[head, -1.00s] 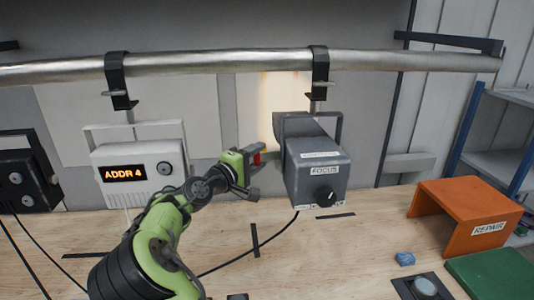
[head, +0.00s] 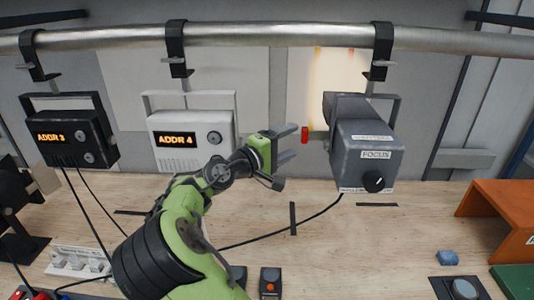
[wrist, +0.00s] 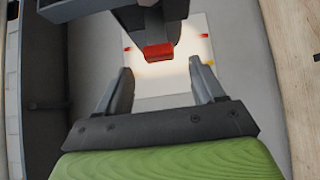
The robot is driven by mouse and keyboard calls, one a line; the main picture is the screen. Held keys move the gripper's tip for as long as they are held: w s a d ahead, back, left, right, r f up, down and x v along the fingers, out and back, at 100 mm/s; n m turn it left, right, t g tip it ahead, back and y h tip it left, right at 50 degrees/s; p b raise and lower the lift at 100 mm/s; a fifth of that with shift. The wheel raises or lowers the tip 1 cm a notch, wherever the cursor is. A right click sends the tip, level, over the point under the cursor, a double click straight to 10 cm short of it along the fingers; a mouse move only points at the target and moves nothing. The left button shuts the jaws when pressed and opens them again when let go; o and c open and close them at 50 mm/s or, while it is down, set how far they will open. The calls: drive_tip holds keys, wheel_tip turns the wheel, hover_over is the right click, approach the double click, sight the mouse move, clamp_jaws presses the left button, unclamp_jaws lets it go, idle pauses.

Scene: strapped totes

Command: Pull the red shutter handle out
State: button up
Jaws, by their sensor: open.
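The red shutter handle (head: 304,135) sticks out on the left side of the grey lamp (head: 366,152) labelled FOCUS, which hangs from the pipe. My gripper (head: 287,144) is open and empty, just left of the handle, with its fingers pointing towards it. In the wrist view the red handle (wrist: 158,52) shows beyond my open gripper (wrist: 160,70), roughly centred between the fingertips and apart from them. The lamp's dark body (wrist: 150,18) is behind it. The handle's joint with the lamp is unclear.
A white ADDR 4 lamp (head: 191,140) and a black ADDR 3 lamp (head: 69,132) hang to the left. A metal pipe (head: 270,40) runs above. Cables lie on the wooden bench (head: 330,235). An orange REPAIR stand (head: 495,210) is at right.

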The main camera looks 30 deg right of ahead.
drive_tip(key=s+a, duration=0.2)
drive_tip(key=a, duration=0.7)
drive_tip(key=shift+a, duration=0.4)
drive_tip(key=s+d+f+m+y, duration=0.2)
drive_tip(key=s+d+f+y, duration=0.2)
drive_tip(key=s+f+y, duration=0.45)
drive_tip(key=s+a+f+t+y, duration=0.1)
drive_tip(key=s+a+t+y, duration=0.1)
drive_tip(key=s+a+y, duration=0.7)
drive_tip(key=s+a, duration=0.7)
drive_tip(key=shift+s+f, duration=0.2)
